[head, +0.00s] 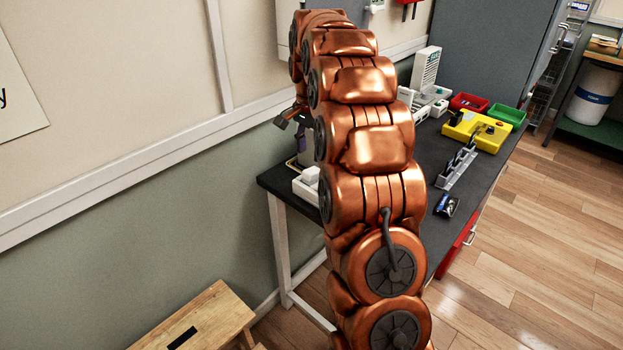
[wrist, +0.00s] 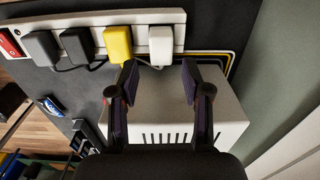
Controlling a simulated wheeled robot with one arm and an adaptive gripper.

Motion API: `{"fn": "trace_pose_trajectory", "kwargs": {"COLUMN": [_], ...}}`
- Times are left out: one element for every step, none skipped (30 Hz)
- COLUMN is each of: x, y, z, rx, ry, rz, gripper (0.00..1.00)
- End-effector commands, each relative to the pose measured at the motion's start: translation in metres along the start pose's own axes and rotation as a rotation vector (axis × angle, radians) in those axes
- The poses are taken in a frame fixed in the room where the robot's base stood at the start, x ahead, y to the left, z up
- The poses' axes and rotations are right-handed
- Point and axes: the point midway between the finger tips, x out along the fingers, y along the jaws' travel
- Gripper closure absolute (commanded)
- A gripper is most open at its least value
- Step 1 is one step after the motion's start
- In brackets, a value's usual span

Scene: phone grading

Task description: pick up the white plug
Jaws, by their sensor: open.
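The white plug (wrist: 161,44) sits in a white power strip (wrist: 195,17) at the top of the wrist view, at the right end of a row of plugs. My gripper (wrist: 158,68) is open, with its two dark fingers apart and nothing between the tips. In the picture the fingertips lie just below the white plug, one to each side of it. In the head view my copper arm hides most of the strip, and I cannot make out the plug clearly there. A dark part of my gripper (head: 283,121) shows left of the arm.
A yellow plug (wrist: 118,45) is close left of the white one, then two dark plugs (wrist: 76,45) and a red switch (wrist: 9,42). A white slotted box (wrist: 226,110) lies beneath my fingers. Red (head: 468,103) and green bins (head: 507,115) stand farther along the dark bench.

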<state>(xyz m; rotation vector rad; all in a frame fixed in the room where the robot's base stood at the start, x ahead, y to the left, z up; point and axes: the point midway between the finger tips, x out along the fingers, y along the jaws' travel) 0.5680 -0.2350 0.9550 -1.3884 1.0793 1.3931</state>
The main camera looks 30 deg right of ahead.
Motion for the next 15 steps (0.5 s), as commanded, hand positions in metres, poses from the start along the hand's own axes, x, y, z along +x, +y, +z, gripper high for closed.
{"fn": "trace_pose_trajectory", "kwargs": {"x": [0.002, 0.003, 0.004, 0.005, 0.007, 0.009, 0.011, 0.014, 0.018, 0.021, 0.023, 0.026, 0.028, 0.029, 0.030], "y": [-0.001, -0.002, -0.002, -0.002, -0.002, -0.002, -0.002, -0.002, -0.002, -0.001, -0.001, -0.001, -0.001, -0.002, -0.002], "z": [-0.004, -0.006, -0.007, -0.008, -0.008, -0.008, -0.008, -0.008, -0.007, -0.007, -0.007, -0.007, -0.007, -0.007, -0.007], "rx": [0.013, 0.018, 0.023, 0.025, 0.026, 0.027, 0.027, 0.026, 0.026, 0.026, 0.026, 0.025, 0.025, 0.025, 0.025], "ry": [0.002, 0.002, 0.002, 0.003, 0.003, 0.003, 0.003, 0.002, 0.001, 0.000, -0.001, -0.001, 0.000, 0.001, 0.002], "rz": [-0.002, -0.002, -0.002, -0.002, -0.002, -0.002, -0.002, -0.001, 0.001, 0.002, 0.002, 0.002, 0.001, 0.000, -0.001], "gripper": [0.52, 0.52, 0.52, 0.52, 0.52, 0.52, 0.52, 0.52, 0.52, 0.52, 0.52, 0.52, 0.52, 0.52, 0.52]}}
